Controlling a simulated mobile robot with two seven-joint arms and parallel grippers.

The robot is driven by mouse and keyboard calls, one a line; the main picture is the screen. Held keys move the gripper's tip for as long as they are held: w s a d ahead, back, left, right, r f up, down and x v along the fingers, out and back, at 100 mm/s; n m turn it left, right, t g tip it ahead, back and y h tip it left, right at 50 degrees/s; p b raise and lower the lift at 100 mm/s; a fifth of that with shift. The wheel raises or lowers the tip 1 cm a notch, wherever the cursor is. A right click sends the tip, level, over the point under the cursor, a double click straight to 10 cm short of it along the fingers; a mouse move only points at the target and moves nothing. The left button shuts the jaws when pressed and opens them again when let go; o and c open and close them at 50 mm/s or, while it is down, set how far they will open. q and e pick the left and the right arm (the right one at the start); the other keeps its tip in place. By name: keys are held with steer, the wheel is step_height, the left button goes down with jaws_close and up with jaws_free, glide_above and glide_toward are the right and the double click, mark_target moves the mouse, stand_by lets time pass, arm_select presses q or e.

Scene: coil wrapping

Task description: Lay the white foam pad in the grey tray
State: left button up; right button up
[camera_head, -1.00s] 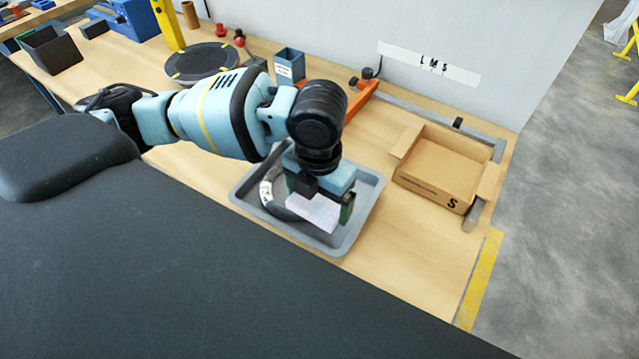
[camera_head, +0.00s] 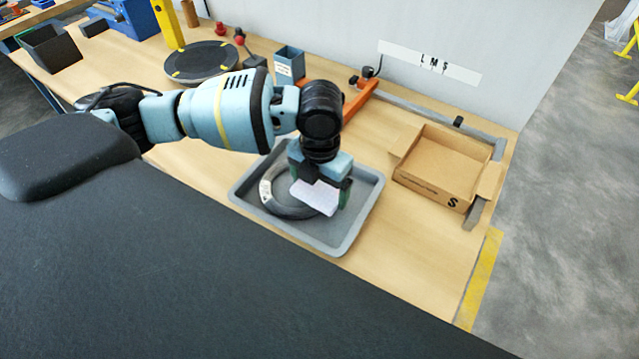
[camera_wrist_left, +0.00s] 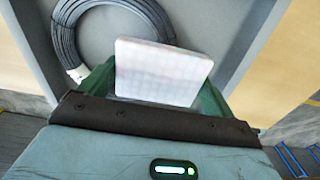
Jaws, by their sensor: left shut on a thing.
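The white foam pad (camera_head: 316,196) is between the fingers of my left gripper (camera_head: 322,192), which is shut on it. The pad also shows in the left wrist view (camera_wrist_left: 162,72), between the green fingers (camera_wrist_left: 155,90). The grey tray (camera_head: 352,232) lies on the bench below the gripper. The pad is over the tray's inside; I cannot tell whether it touches anything there. A dark coil (camera_head: 268,186) with a white label lies in the tray, partly hidden by the pad and gripper. It also shows in the left wrist view (camera_wrist_left: 66,42). My right gripper is not in view.
An open cardboard box (camera_head: 445,170) marked S stands right of the tray. A round dark turntable (camera_head: 201,61), a blue-grey bin (camera_head: 289,66) and an orange tool (camera_head: 362,98) are behind. Bare bench lies between tray and box.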

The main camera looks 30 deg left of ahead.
mark_target(320, 188)
arm_select(q)
steer(key=shift+f, duration=0.35)
steer(key=shift+f, duration=0.1)
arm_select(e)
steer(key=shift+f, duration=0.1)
arm_select(q)
steer(key=o, duration=0.8)
steer(key=shift+c, duration=0.2)
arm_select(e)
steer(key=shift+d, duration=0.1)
arm_select(q)
step_height(320, 188, up, 13)
steer(key=shift+p, duration=0.35)
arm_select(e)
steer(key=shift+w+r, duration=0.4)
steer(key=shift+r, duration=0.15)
arm_select(q)
steer(key=shift+w, duration=0.1)
